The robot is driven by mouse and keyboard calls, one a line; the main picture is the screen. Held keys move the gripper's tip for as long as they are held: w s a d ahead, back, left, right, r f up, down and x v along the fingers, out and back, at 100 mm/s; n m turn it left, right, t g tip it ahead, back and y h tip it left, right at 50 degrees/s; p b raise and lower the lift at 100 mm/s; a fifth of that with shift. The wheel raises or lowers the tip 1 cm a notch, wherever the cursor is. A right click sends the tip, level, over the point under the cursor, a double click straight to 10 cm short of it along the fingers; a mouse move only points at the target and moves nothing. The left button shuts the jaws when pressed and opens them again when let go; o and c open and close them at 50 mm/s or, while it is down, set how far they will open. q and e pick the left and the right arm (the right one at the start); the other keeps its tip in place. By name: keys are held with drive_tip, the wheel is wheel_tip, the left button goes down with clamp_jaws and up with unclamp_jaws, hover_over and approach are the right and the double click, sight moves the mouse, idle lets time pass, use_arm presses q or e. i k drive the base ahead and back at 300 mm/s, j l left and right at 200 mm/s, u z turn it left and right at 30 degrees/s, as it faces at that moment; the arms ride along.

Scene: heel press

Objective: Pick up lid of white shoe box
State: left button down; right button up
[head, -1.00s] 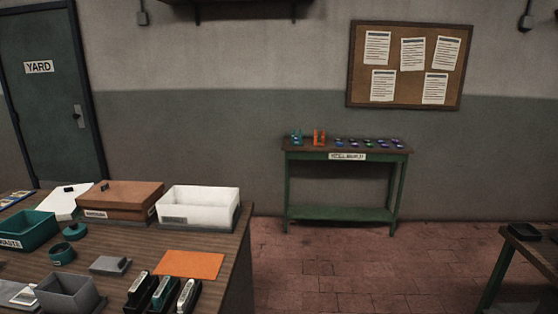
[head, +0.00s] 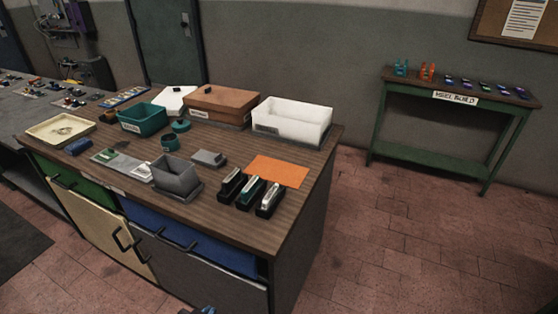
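A white open box (head: 291,121) stands at the back right of the wooden-topped counter, with no lid on it. A flat white panel with a small dark knob, which looks like its lid (head: 172,103), lies at the back of the counter, left of the brown box. The brown box (head: 222,104) stands between them, with a brown lid on it and a dark knob on top. Neither of my grippers shows clearly. A small dark and blue piece peeks in at the bottom edge, too little to identify.
A cream tray (head: 60,131) is at left. A green table (head: 450,120) stands by the wall. The floor at right is clear.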

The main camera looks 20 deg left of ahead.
sight(171, 98)
drive_tip(key=u, duration=1.4)
